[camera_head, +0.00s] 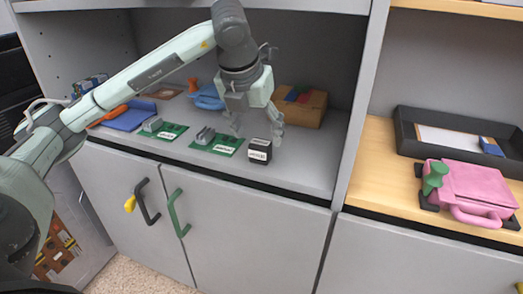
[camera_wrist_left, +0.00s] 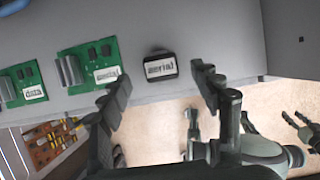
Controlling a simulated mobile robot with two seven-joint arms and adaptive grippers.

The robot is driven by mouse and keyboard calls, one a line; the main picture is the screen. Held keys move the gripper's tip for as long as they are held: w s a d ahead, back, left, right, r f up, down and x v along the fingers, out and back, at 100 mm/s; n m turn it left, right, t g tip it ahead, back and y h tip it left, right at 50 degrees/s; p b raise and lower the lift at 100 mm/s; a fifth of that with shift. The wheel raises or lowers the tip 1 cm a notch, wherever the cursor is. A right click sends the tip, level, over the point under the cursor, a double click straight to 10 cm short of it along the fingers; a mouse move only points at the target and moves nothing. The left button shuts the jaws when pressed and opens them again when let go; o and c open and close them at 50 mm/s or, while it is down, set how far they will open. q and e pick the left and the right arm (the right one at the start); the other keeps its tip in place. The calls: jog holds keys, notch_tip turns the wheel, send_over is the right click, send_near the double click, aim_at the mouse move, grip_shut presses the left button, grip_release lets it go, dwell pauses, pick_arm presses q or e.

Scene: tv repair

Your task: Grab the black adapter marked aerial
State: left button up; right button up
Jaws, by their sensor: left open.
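The black adapter (camera_head: 260,150) is a small block with a white label, standing near the front edge of the grey cabinet shelf. In the left wrist view the black adapter (camera_wrist_left: 161,66) shows its label, which reads "aerial". My left gripper (camera_head: 257,128) is open above and just behind the adapter in the head view. In the left wrist view my left gripper (camera_wrist_left: 162,86) has its fingers apart, one on each side of the adapter's position, with nothing between them. I cannot tell whether a finger touches it.
Two green circuit boards (camera_head: 217,143) (camera_head: 163,130) with labels lie left of the adapter. A cardboard box (camera_head: 300,106) stands behind to the right, and a blue object (camera_head: 208,97) lies further back. The shelf's front edge is close to the adapter. A pink case (camera_head: 477,187) lies on the right-hand wooden shelf.

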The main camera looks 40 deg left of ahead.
aim_at(260, 142)
pick_arm(q)
jog(key=x, duration=0.4)
jog(key=shift+w+f, duration=0.1)
jog(key=shift+f, duration=0.05)
jog(key=shift+c, duration=0.4)
jog(key=c, duration=1.2)
